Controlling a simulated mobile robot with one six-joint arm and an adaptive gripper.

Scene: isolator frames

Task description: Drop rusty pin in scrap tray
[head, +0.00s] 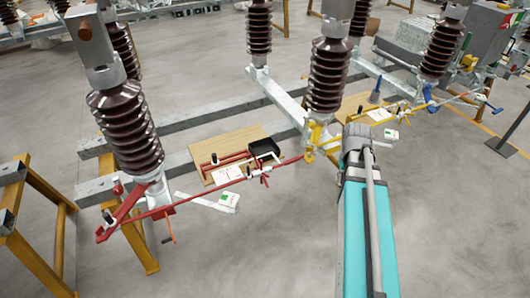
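A small black tray (264,149), which looks like the scrap tray, sits at the right end of a wooden board (228,142) between the insulator columns. I cannot make out a rusty pin; it is hidden or too small to tell. Red rods (225,160) and a white sheet (229,174) lie on the board. My arm (366,215) reaches up from the bottom, right of the tray, as a turquoise link ending in a grey joint. My gripper and its fingertips do not show, so whether it holds anything is not visible.
Brown ribbed insulators (125,130) stand on grey steel beams (180,121). A long red linkage bar (185,204) crosses in front of the board. A yellow clamp (318,138) is close to my arm. A yellow frame (38,215) stands left. Front floor is clear.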

